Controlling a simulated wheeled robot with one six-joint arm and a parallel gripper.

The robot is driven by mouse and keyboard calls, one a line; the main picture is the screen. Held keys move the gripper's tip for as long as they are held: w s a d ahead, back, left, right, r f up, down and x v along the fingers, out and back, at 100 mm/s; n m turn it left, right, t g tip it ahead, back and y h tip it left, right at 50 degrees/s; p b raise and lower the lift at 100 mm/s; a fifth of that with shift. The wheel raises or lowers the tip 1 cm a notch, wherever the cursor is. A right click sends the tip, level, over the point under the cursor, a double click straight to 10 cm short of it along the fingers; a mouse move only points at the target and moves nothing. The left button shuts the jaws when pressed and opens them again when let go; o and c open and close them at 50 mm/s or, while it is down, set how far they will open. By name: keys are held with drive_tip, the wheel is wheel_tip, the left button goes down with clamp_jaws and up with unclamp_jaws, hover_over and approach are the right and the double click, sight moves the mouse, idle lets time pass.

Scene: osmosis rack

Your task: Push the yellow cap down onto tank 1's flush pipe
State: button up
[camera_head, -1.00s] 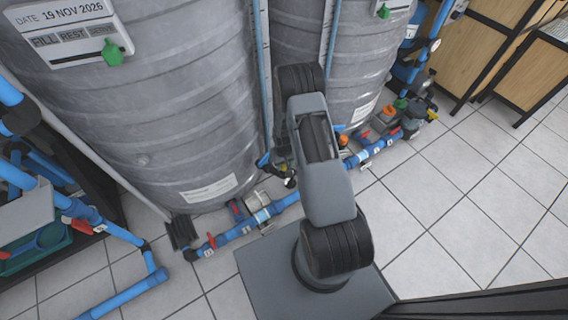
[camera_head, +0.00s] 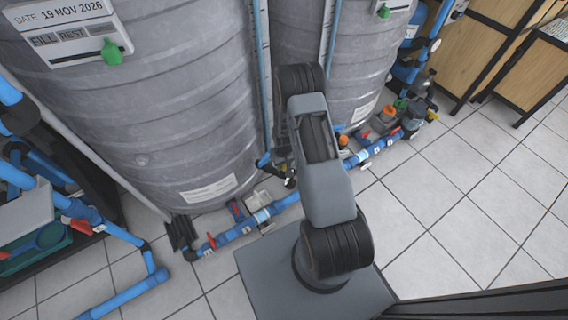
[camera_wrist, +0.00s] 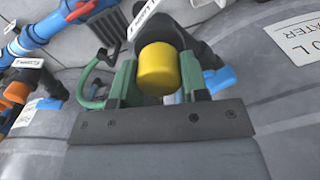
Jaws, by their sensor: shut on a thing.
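The yellow cap (camera_wrist: 158,68) is between the green fingers of my gripper (camera_wrist: 156,84) in the wrist view, and the gripper is shut on it. A black pipe fitting (camera_wrist: 176,33) is right behind the cap. I cannot tell whether the cap is seated on the pipe, or how far. In the head view, my arm covers the gripper and the cap. Two large grey ribbed tanks stand there, one at the left (camera_head: 170,110) and one at the right (camera_head: 355,55); no tank number is readable.
Blue pipes with red-handled valves (camera_head: 212,240) run along the floor at the tanks' feet. A blue lever (camera_wrist: 220,80) is just right of my gripper, and a green hose (camera_wrist: 88,75) is at its left. Open tiled floor (camera_head: 480,210) is at the right.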

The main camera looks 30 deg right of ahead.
drive_tip(key=shift+f, duration=0.4)
drive_tip(key=o, duration=1)
drive_tip(key=shift+c, duration=0.2)
wheel_tip(320, 180, up, 14)
drive_tip(key=p, duration=0.4)
drive_tip(key=shift+f, duration=0.1)
